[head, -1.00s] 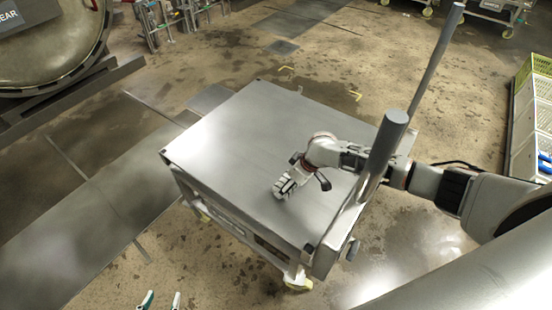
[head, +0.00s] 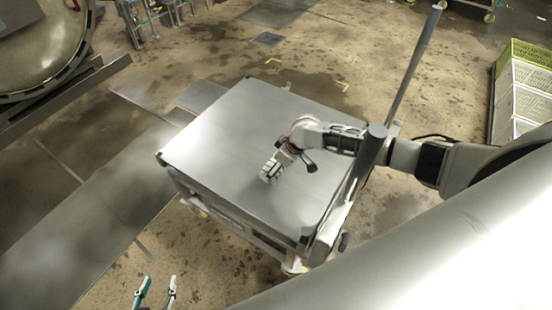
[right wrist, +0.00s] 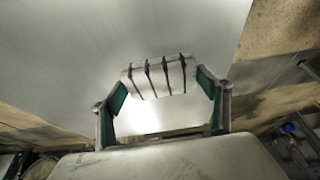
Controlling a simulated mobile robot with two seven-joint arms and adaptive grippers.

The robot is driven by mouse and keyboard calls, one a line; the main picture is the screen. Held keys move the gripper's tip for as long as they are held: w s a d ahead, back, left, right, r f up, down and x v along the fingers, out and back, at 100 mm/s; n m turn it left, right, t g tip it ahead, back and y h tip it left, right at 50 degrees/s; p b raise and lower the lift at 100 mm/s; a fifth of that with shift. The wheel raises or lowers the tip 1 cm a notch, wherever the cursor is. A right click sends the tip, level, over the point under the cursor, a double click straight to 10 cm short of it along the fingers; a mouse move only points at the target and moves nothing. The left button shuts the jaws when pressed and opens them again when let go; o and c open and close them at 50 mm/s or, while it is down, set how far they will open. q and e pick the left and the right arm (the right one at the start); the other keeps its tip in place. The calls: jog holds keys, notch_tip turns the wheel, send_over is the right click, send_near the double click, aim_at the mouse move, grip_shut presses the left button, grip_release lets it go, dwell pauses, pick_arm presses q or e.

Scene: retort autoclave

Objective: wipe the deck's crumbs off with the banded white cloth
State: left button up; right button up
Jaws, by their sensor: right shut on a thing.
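The deck (head: 225,135) is the flat grey metal top of a wheeled cart in the middle of the head view. I cannot make out crumbs on it in either view. The banded white cloth (right wrist: 160,76), white with dark stripes, is between the teal-padded fingers of my right gripper (right wrist: 162,90). In the head view the cloth (head: 269,172) is at or just above the deck's middle, right of centre; contact is hard to tell. My right gripper (head: 278,163) is shut on it. My left gripper (head: 156,290) is open and empty, low in front of the cart.
Two upright metal posts (head: 412,70) rise along the cart's right side, near my right arm. A round autoclave (head: 40,45) stands at the far left. Stacked crates (head: 525,85) stand at the right. The floor (head: 330,65) behind the cart is open.

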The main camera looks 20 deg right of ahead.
notch_tip(320, 180, up, 2)
jog(key=shift+w+r+p, duration=0.1)
jog(key=shift+p, duration=1.1)
pick_arm(q)
jog(key=r, duration=0.2)
jog(key=w+r, duration=0.1)
jog(key=shift+a+r+t, duration=0.15)
jog(key=shift+r+t, duration=0.15)
jog(key=shift+r, duration=0.05)
jog(key=shift+s+f, duration=0.1)
jog(key=shift+f, duration=0.1)
pick_arm(e)
jog(key=shift+r, duration=0.15)
